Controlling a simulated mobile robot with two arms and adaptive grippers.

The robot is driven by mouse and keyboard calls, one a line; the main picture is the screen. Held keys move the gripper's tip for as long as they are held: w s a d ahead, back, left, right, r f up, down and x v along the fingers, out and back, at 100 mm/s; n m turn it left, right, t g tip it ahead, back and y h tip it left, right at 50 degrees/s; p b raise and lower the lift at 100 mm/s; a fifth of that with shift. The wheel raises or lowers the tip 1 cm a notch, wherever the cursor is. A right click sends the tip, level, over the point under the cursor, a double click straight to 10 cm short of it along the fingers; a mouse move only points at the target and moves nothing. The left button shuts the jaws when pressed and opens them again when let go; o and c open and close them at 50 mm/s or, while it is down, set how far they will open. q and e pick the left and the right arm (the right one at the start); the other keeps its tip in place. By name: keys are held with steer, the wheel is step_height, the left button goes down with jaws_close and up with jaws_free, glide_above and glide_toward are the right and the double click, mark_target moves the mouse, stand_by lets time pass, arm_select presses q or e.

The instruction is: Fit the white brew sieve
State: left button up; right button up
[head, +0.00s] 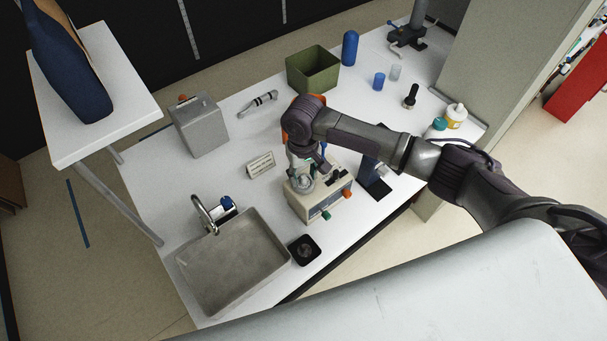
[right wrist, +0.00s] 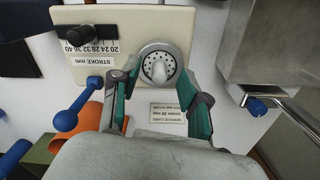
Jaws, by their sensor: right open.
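A cream machine (head: 318,204) stands on the white counter with coloured knobs on its front. On its top is a pale grey-white round perforated disc with a short central knob, which I take to be the sieve (right wrist: 157,52); a grey ring surrounds it. It looks to lie in the ring, but I cannot tell whether it is fully seated. My right gripper (right wrist: 161,70) is open, its teal-padded fingers on either side of the disc and knob. In the head view the right gripper (head: 306,174) is over the machine and partly hides it. My left gripper is out of view.
A sink (head: 232,262) with a tap and a small black square item (head: 304,250) are in front-left. A sign (head: 261,165), a metal box (head: 199,125), a green bin (head: 313,70) and a dark blue stand (head: 375,178) surround the machine.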

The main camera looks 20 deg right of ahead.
step_height(320, 180, up, 11)
steer(key=shift+r, duration=0.2)
stand_by(0.3)
